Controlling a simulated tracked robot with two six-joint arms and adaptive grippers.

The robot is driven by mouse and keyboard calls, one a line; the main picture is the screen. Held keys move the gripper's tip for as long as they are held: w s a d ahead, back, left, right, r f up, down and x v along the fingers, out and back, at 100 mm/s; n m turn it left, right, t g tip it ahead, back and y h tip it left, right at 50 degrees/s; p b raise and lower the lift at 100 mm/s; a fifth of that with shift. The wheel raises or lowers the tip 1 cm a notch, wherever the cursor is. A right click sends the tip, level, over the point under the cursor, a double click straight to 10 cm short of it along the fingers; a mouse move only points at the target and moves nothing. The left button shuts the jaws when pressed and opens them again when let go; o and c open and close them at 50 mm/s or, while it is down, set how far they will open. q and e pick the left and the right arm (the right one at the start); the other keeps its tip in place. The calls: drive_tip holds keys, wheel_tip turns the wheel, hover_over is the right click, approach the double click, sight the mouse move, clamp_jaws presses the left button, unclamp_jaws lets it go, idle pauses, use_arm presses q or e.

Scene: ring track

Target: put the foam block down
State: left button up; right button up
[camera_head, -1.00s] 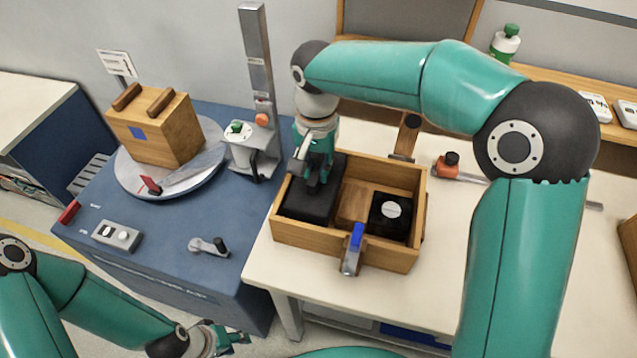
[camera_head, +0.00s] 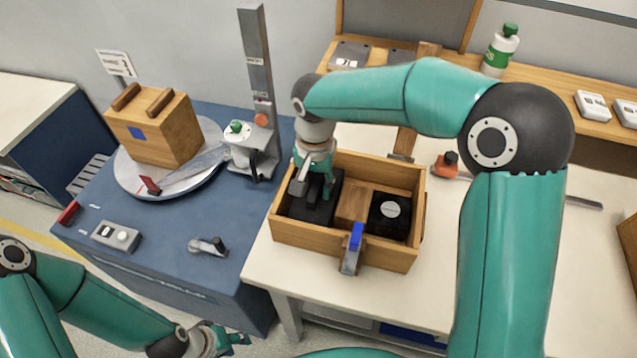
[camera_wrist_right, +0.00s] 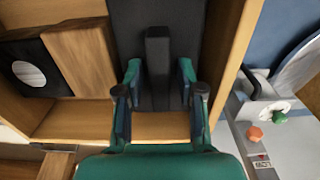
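The foam block (camera_head: 310,208) is dark, with a raised grip (camera_wrist_right: 158,70) on top. It lies in the left compartment of the wooden box (camera_head: 335,246). My right gripper (camera_head: 314,188) is over it, inside the box. In the right wrist view its fingers (camera_wrist_right: 160,92) are spread on either side of the grip, with a gap showing on each side. The block's underside is hidden. My left gripper (camera_head: 235,340) is low at the bottom left, away from the box; its fingers are too small to judge.
A black block with a white disc (camera_head: 391,212) sits in the box's right compartment. A blue-handled clamp (camera_head: 353,245) is on the box's front wall. A vertical post (camera_head: 258,80) and a turntable with a wooden case (camera_head: 155,130) stand left. Table space right of the box is mostly clear.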

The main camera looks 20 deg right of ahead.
sight(316, 186)
drive_tip(key=shift+r, duration=0.15)
wheel_tip(316, 186, up, 12)
drive_tip(key=shift+p, duration=0.35)
idle(0.3)
idle(0.4)
